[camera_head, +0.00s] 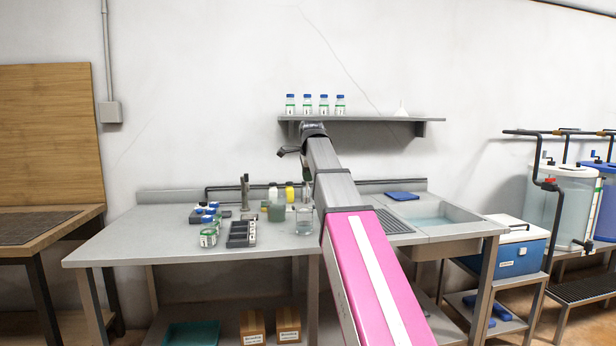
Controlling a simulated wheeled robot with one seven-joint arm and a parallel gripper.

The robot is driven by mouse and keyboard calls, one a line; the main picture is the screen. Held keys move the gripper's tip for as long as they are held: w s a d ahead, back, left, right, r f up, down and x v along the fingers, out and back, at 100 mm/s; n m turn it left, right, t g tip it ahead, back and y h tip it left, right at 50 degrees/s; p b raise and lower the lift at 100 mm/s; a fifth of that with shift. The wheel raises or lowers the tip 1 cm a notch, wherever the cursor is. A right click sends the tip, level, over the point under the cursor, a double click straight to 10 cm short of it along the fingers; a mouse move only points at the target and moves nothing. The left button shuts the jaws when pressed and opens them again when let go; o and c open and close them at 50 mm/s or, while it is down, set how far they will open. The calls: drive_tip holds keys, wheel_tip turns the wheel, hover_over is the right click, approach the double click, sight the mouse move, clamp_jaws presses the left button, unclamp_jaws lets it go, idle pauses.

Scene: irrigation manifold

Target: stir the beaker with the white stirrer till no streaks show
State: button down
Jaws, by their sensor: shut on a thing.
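A clear glass beaker (304,222) stands on the steel bench, just left of my arm, with pale liquid in it. Streaks cannot be made out at this size. My gripper (307,192) points down above the beaker, partly hidden behind my pink and grey arm. It is shut on a thin thing that I take to be the white stirrer; the stirrer itself is too small and covered to see clearly. Whether its tip is in the liquid cannot be told.
A grey-green container (277,212), a yellow bottle (290,192) and a dark rack (242,234) stand left of the beaker. Lidded jars (208,238) are farther left. A sink (435,217) is at right; a shelf (370,119) hangs above. The bench's left end is clear.

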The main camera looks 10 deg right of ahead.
drive_tip(key=shift+r, duration=0.1)
drive_tip(key=shift+r, duration=2.4)
